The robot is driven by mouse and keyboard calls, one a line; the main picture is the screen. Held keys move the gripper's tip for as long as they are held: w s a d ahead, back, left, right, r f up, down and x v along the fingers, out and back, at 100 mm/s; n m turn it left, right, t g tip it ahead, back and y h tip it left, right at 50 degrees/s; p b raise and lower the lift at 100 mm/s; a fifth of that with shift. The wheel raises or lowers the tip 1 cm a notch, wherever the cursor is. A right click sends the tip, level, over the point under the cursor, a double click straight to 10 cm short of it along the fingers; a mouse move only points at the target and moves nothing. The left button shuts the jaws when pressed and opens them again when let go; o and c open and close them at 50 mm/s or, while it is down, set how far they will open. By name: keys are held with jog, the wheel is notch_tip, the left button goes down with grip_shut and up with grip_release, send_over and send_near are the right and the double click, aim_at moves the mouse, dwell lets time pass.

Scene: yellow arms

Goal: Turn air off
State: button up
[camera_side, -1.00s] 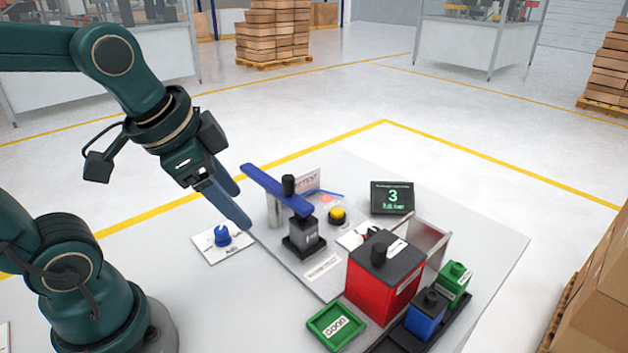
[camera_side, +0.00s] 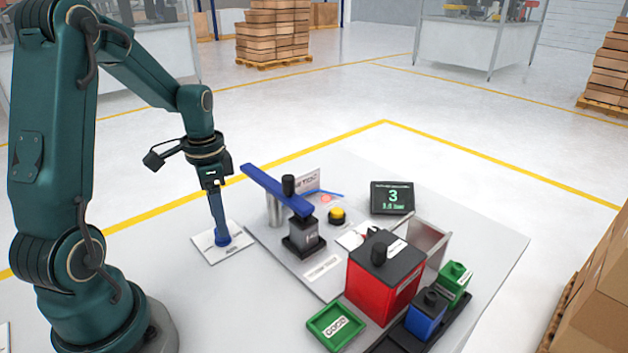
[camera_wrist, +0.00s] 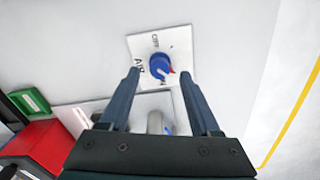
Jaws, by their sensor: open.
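The air knob (camera_wrist: 160,66) is a round blue dial with a light pointer and a small red mark, on a white plate (camera_wrist: 133,42) lettered "AIR", with further lettering partly readable. In the wrist view the pointer lies toward the lower right. In the side view the blue knob (camera_side: 222,240) sits on its plate at the table's left part. My gripper (camera_wrist: 162,72) points down with its two blue fingers apart, one on each side of the knob. In the side view my gripper (camera_side: 221,236) reaches down to the knob. I cannot tell whether the fingers touch it.
A fixture with a long blue bar (camera_side: 277,190) stands right of the knob. Behind it are a yellow button (camera_side: 337,215) and a display (camera_side: 392,198) reading 3. A red box (camera_side: 382,290), a green tray (camera_side: 335,327) and small blue and green boxes stand farther right.

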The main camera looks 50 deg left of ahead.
aim_at(219, 241)
jog(key=shift+f, duration=1.3)
grip_shut()
